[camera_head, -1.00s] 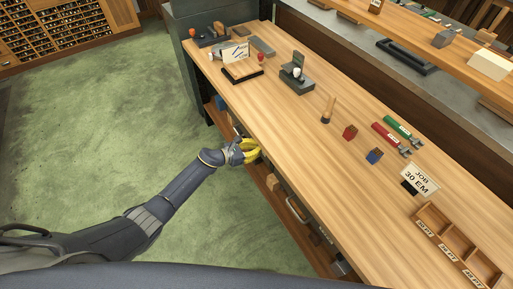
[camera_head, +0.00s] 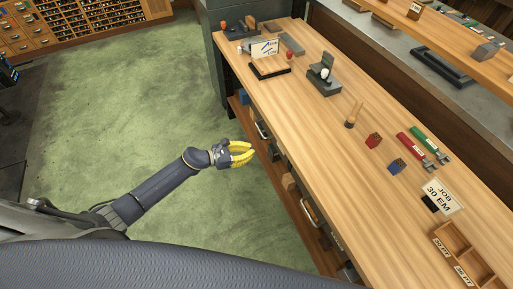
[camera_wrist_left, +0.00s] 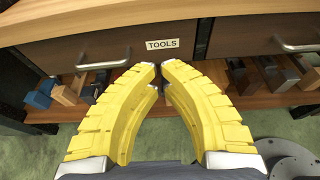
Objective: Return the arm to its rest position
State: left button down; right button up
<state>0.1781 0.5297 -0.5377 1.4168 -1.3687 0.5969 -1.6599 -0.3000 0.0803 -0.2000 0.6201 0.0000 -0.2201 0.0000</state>
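My left gripper (camera_head: 252,153) has yellow ridged fingers and is held over the green floor, just left of the workbench's front edge in the head view. In the left wrist view the fingers (camera_wrist_left: 160,72) curve toward each other with a narrow gap between their tips. Nothing is held between them. Behind the tips is a dark drawer front (camera_wrist_left: 95,45) with a TOOLS label (camera_wrist_left: 162,44). My left arm reaches in from the lower left. My right gripper is not in view.
The workbench (camera_head: 300,110) carries a divided wooden tray (camera_head: 462,252), a JOB 30 EM card (camera_head: 440,196), red and blue blocks and several tools. Drawer handles (camera_head: 309,211) stick out from its front. The green floor (camera_head: 120,120) left of the bench is open.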

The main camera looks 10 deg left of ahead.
pick_arm(q)
jog(key=w+a+f+n+t+y, duration=0.35)
jog(key=a+n, duration=0.35)
jog(key=n, duration=0.5)
jog(key=s+a+f+n+y, duration=0.3)
jog(key=a+f+n, duration=0.2)
jog(key=f+n, duration=0.3)
jog(key=s+a+f+n+y, duration=0.3)
jog(key=a+f+n, duration=0.2)
jog(key=f+n, duration=0.3)
jog(key=s+a+f+n+g+y, duration=0.2)
jog(key=s+f+n+g, duration=0.3)
jog(key=s+f+n, duration=0.75)
jog(key=s+d+f+g, duration=0.2)
jog(key=s+d+f, duration=0.1)
jog(key=s, duration=1)
jog(key=s+d+f+n+g, duration=0.1)
jog(key=s+d+f, duration=0.3)
jog(key=s, duration=0.9)
jog(key=s+d+f+n+g, duration=0.1)
jog(key=s+d+f+g, duration=0.2)
jog(key=s, duration=0.9)
notch_tip(320, 180, down, 2)
jog(key=shift+s+d+f, duration=0.1)
jog(key=shift+s+d, duration=0.15)
jog(key=shift+s, duration=0.15)
